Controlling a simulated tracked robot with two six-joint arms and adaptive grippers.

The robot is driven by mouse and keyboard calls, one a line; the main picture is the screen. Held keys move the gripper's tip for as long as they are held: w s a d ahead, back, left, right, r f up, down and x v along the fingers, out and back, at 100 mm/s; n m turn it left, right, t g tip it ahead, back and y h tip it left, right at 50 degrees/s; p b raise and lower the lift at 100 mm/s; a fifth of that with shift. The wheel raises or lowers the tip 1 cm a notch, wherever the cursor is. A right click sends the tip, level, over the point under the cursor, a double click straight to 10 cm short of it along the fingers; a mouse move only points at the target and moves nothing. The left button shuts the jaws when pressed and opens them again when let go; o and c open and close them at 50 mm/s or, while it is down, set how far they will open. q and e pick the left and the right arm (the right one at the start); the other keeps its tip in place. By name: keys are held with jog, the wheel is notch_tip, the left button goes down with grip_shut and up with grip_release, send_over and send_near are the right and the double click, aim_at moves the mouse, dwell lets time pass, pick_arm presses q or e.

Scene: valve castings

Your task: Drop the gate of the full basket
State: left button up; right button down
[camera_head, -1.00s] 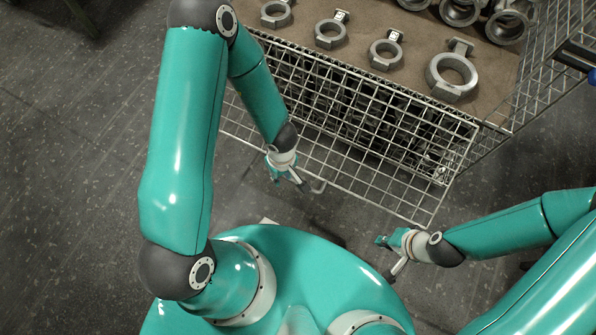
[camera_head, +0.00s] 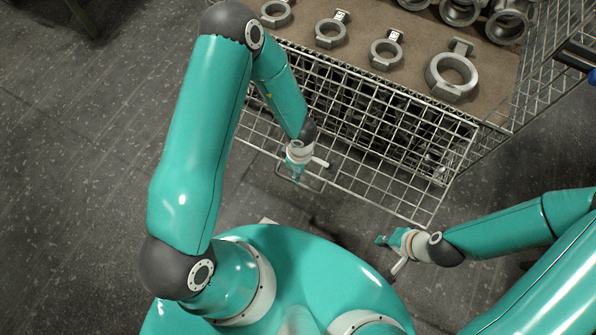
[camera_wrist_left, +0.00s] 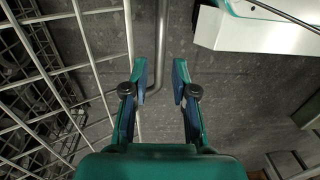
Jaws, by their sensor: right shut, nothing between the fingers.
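The wire basket stands at the upper right. Its mesh gate (camera_head: 375,183) faces me, with a bent grey rod handle (camera_head: 283,176) at its near edge. My left gripper (camera_head: 295,177) is at this handle. In the left wrist view the two fingers (camera_wrist_left: 158,78) are apart, with the rod handle (camera_wrist_left: 161,45) running between them near the left finger; I cannot tell whether it touches. The gate mesh (camera_wrist_left: 85,60) fills the left of that view. My right gripper (camera_head: 386,255) is shut and empty, below the gate's right corner. The latch is not clearly visible.
Several ring-shaped metal castings (camera_head: 452,75) lie on a brown sheet (camera_head: 415,62) in the basket, with dark packed contents behind the mesh below. A second mesh wall (camera_head: 535,95) stands at the right. The grey floor (camera_head: 70,170) at the left is clear.

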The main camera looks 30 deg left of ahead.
pick_arm(q)
jog(key=f, duration=0.6)
jog(key=shift+s+f, duration=0.1)
jog(key=shift+s, duration=0.1)
jog(key=shift+c, duration=0.2)
grip_shut()
